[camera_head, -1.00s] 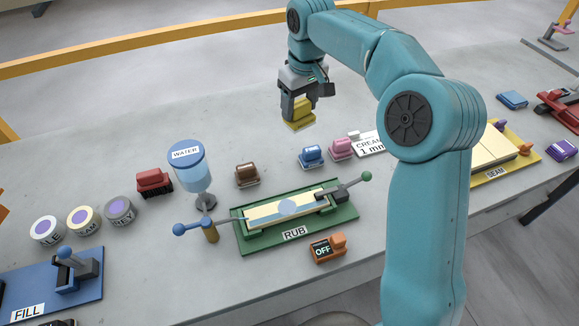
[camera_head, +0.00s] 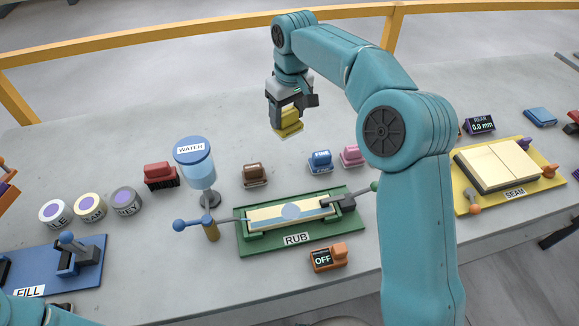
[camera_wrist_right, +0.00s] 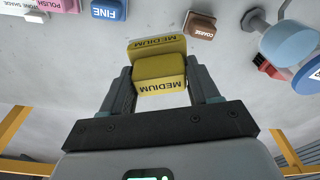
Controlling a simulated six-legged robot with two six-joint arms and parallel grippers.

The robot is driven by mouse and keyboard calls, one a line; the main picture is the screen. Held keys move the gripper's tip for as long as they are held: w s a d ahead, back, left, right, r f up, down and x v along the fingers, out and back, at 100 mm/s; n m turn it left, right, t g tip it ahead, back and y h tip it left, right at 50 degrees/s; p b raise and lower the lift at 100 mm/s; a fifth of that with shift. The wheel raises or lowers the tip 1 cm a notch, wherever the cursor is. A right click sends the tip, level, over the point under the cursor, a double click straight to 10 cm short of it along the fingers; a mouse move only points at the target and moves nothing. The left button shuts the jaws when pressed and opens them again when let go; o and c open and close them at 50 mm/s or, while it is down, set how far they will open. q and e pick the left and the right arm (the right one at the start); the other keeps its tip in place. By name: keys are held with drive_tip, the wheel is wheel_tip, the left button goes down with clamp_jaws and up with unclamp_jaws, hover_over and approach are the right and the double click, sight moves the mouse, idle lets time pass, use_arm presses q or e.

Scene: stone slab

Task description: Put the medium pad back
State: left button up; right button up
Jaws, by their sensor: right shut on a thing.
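The yellow medium pad (camera_head: 290,122) is held by my right gripper (camera_head: 289,108) above the slab, behind the gap between two other pads. In the right wrist view the pad (camera_wrist_right: 160,70) sits between the two fingers, its MEDIUM labels showing. The brown coarse pad (camera_head: 255,174) stands on the slab left of the gap. The blue fine pad (camera_head: 320,161) stands right of it, with the pink polish pad (camera_head: 352,156) beside it. My left gripper is not in view; only a bit of teal arm shows at the lower left.
The green RUB fixture (camera_head: 297,238) lies in front of the pads, with an orange OFF switch (camera_head: 328,257) before it. The yellow SEAM board (camera_head: 470,200) is at right. The slab behind the pads is clear.

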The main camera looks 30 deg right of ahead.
sight(292, 126)
wheel_tip(292, 126, down, 17)
drive_tip(key=shift+d+f+p, duration=0.1)
drive_tip(key=shift+f+p, duration=0.05)
drive_tip(key=shift+p, duration=0.4)
drive_tip(key=shift+f, duration=0.2)
drive_tip(key=o, duration=1)
drive_tip(key=r, duration=0.4)
drive_tip(key=s+r, duration=0.1)
drive_tip(key=r, duration=0.3)
drive_tip(key=r+b, duration=0.1)
drive_tip(key=r, duration=0.3)
drive_tip(key=shift+s+r, duration=0.15)
drive_tip(key=shift+r, duration=0.05)
drive_tip(key=shift+d, duration=0.1)
